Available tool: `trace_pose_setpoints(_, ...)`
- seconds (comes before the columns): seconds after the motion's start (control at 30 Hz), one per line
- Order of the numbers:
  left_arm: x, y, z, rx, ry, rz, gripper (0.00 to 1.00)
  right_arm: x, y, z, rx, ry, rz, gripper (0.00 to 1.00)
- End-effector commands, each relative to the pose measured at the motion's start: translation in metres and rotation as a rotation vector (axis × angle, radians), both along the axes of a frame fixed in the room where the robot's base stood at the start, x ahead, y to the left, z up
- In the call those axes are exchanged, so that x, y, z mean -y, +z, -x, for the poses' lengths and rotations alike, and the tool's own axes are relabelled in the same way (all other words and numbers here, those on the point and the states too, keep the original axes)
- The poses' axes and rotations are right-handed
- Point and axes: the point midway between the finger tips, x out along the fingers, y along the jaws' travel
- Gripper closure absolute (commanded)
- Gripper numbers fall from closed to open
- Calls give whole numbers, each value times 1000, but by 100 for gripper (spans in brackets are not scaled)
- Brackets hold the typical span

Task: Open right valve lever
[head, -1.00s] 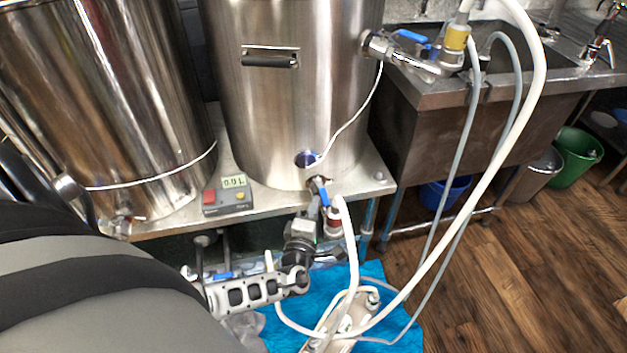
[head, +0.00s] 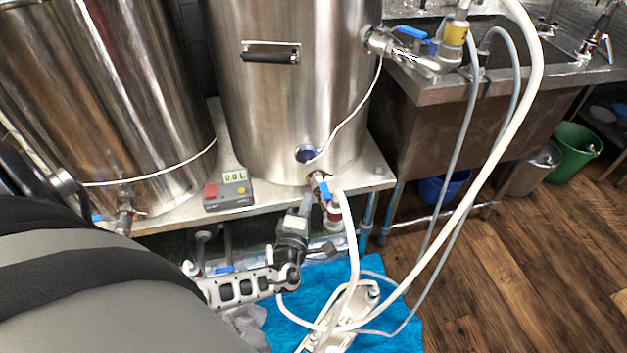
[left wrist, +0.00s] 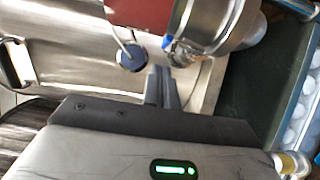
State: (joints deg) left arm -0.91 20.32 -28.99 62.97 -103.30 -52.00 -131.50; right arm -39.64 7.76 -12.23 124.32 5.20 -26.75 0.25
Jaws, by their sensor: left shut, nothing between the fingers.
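The right valve (head: 317,178) is at the bottom of the middle steel kettle (head: 285,120). Its blue lever (head: 325,190) points downward in the head view. My left gripper (head: 307,200) is shut and empty, its fingertips just left of the lever and below the valve body; I cannot tell if they touch. In the left wrist view, the shut fingers (left wrist: 163,82) point toward the kettle (left wrist: 80,45), below the metal valve fitting (left wrist: 205,30). A small blue part (left wrist: 168,41) shows beside that fitting. My right gripper is not in view.
A white hose (head: 350,235) runs down right of the valve. A scale (head: 229,191) sits on the steel stand (head: 375,175), left of the valve. A second kettle (head: 110,90) stands at left. A pump (head: 345,318) lies on blue cloth below.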

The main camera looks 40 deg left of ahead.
Motion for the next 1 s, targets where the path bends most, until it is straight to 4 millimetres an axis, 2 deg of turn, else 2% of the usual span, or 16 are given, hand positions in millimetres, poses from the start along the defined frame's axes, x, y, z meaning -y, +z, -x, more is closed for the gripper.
trace_pose_setpoints(0.03, -10, 1, 7, -3, 2, -4, 100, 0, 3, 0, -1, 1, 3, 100)
trace_pose_setpoints(0.2, 18, -1, 42, -4, 2, 2, 100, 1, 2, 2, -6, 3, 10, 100)
trace_pose_setpoints(0.43, 41, -1, 76, -3, 6, 0, 100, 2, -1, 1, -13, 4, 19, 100)
trace_pose_setpoints(0.6, 48, -1, 86, -1, 7, -2, 100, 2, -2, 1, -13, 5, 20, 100)
trace_pose_setpoints(0.87, 49, 1, 88, -1, 8, -3, 100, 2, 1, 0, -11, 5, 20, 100)
trace_pose_setpoints(1.0, 49, 23, 87, -1, 8, -3, 100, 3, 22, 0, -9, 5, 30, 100)
